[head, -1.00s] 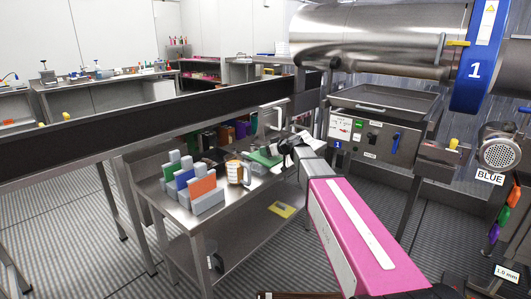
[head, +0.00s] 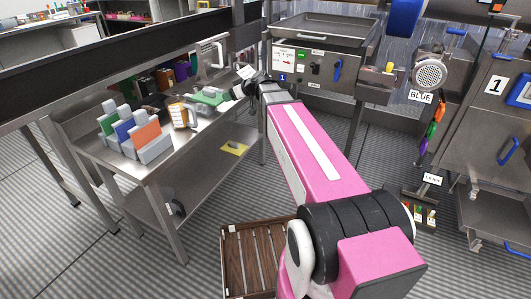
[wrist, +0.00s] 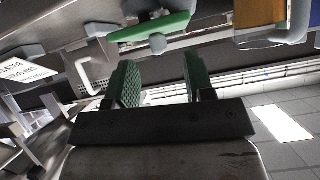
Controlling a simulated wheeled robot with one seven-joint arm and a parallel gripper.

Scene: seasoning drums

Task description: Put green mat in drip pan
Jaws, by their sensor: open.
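A flat green piece (head: 209,96), which looks like the green mat, lies on the steel table. It also shows in the wrist view (wrist: 150,27) with a grey part on it, beyond my fingers. My gripper (head: 245,84) is at the table's far right end, just right of the green piece and apart from it. In the wrist view, the green-padded fingers of my gripper (wrist: 163,85) are spread with nothing between them.
Grey holders with green, blue and orange panels (head: 146,134) stand on the steel table (head: 95,152). An orange-and-white jug (head: 179,115) stands near the green piece. A control panel (head: 312,67) is below the pan. A wooden slatted crate (head: 232,262) is on the floor.

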